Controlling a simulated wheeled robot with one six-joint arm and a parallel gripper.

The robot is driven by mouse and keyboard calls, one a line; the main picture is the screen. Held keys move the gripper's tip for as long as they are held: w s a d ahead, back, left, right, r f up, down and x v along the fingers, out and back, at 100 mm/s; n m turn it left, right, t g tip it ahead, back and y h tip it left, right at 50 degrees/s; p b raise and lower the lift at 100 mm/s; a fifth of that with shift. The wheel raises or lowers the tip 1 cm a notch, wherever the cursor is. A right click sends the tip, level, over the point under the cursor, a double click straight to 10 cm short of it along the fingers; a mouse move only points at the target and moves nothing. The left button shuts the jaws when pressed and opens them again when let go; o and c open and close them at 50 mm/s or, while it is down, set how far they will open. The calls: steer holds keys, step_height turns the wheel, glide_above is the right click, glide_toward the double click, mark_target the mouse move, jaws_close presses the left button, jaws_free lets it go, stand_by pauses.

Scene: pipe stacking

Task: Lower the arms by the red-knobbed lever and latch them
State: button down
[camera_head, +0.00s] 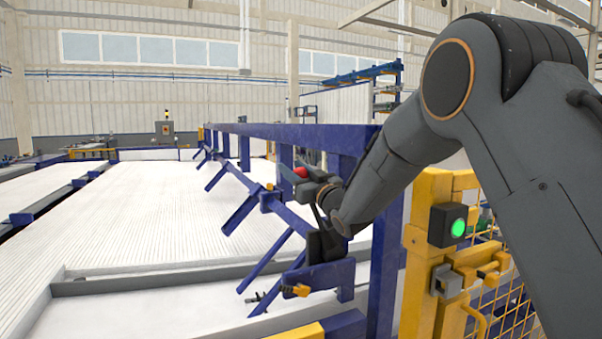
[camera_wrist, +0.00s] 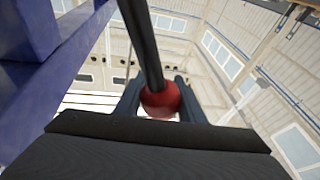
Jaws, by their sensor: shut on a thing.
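The red knob (camera_wrist: 160,100) sits between the two fingers of my gripper (camera_wrist: 157,98) in the wrist view, and the gripper is shut on it. The dark lever rod (camera_wrist: 142,40) runs from the knob to the top of that view. In the head view the red knob (camera_head: 301,172) shows small beside my gripper (camera_head: 308,180), in front of the blue frame. Several blue arms (camera_head: 240,214) hang from a long blue shaft and slope down to the left over the white pipes. An orange-yellow piece (camera_head: 296,290), perhaps the latch, is on the blue bracket at the near end.
A blue beam (camera_head: 300,131) and blue posts stand close beside my arm. A yellow post (camera_head: 428,290) with a green-lit button box (camera_head: 447,225) and mesh fence stands at the right. White pipes (camera_head: 140,210) fill the bed at the left.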

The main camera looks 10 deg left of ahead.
steer(key=shift+w+d+r, duration=0.1)
steer(key=shift+d+r, duration=0.05)
steer(key=c, duration=1.2)
jaws_free()
steer(key=shift+d, duration=0.15)
steer(key=b+v, duration=0.1)
steer(key=v, duration=0.6)
steer(key=shift+s+d+b, duration=0.2)
steer(key=shift+s+b, duration=0.05)
steer(key=shift+b, duration=0.05)
